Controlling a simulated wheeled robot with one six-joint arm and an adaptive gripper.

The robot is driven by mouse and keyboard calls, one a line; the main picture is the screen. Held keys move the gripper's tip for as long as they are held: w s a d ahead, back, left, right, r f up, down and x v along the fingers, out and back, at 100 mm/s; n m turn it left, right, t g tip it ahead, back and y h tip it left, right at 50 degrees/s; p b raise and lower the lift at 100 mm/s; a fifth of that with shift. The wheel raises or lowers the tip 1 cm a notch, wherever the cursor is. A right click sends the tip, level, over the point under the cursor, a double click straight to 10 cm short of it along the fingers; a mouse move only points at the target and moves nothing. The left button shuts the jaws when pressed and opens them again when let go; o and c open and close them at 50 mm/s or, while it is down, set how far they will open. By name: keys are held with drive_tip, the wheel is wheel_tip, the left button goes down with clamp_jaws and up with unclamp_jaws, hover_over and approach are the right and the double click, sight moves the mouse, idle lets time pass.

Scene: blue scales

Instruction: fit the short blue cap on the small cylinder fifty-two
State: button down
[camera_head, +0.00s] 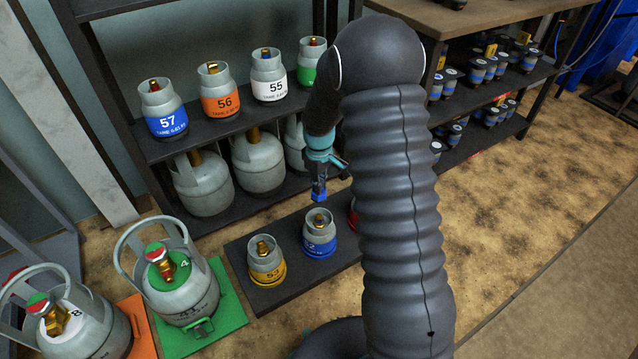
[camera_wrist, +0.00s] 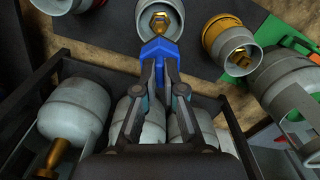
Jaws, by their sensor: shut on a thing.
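My gripper (camera_head: 318,184) is shut on the short blue cap (camera_head: 319,197) and holds it a little above the small cylinder fifty-two (camera_head: 320,244). The cylinder is grey with a blue band and stands upright on a low dark board, its brass valve bare on top. In the wrist view my fingertips (camera_wrist: 160,68) pinch the blue cap (camera_wrist: 158,51). There the cap overlaps the near edge of cylinder fifty-two (camera_wrist: 176,8), with the brass valve visible just beyond it. The cap looks apart from the valve in the head view.
A yellow-banded cylinder 53 (camera_head: 267,271) stands left of fifty-two. A red-banded one (camera_head: 353,216) is mostly hidden by my arm. The dark shelf (camera_head: 218,132) with several cylinders stands close behind. Larger cylinders (camera_head: 180,290) are at the left.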

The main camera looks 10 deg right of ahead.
drive_tip(key=b, duration=0.5)
hover_over(319, 216)
drive_tip(key=shift+d+f, duration=0.1)
drive_tip(key=shift+f, duration=4)
drive_tip(key=shift+f+b, duration=1)
drive_tip(key=shift+f, duration=0.75)
drive_tip(key=c, duration=1.2)
unclamp_jaws()
drive_tip(key=shift+r, duration=0.15)
wheel_tip(319, 216, up, 12)
drive_tip(key=shift+f, duration=0.1)
